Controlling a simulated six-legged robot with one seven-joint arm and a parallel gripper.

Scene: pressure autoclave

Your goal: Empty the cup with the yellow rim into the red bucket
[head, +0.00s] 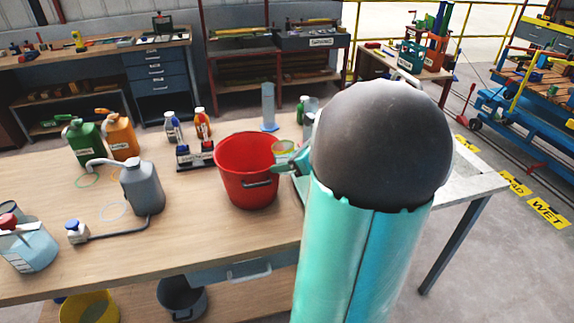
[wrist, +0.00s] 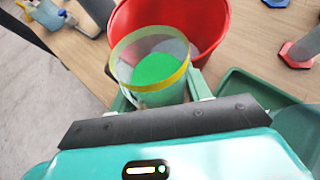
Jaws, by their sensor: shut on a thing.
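The cup with the yellow rim (wrist: 150,75) is clear and holds a green content. It stands roughly upright between the fingers of my gripper (wrist: 160,105), which is shut on it. In the head view the cup (head: 284,150) shows just right of the red bucket (head: 247,170), with my gripper (head: 292,164) beside it and my arm hiding part of the scene. The red bucket (wrist: 208,22) also shows in the wrist view, directly behind the cup. The cup overlaps the bucket's near side there; I cannot tell whether they touch. The bucket stands upright on the wooden bench.
On the bench (head: 190,235) stand a grey can (head: 142,188), a green jug (head: 83,142), an orange jug (head: 122,137) and a small rack (head: 196,156). A clear cylinder (head: 268,107) stands behind the bucket. A green tray (wrist: 245,92) lies right of my gripper.

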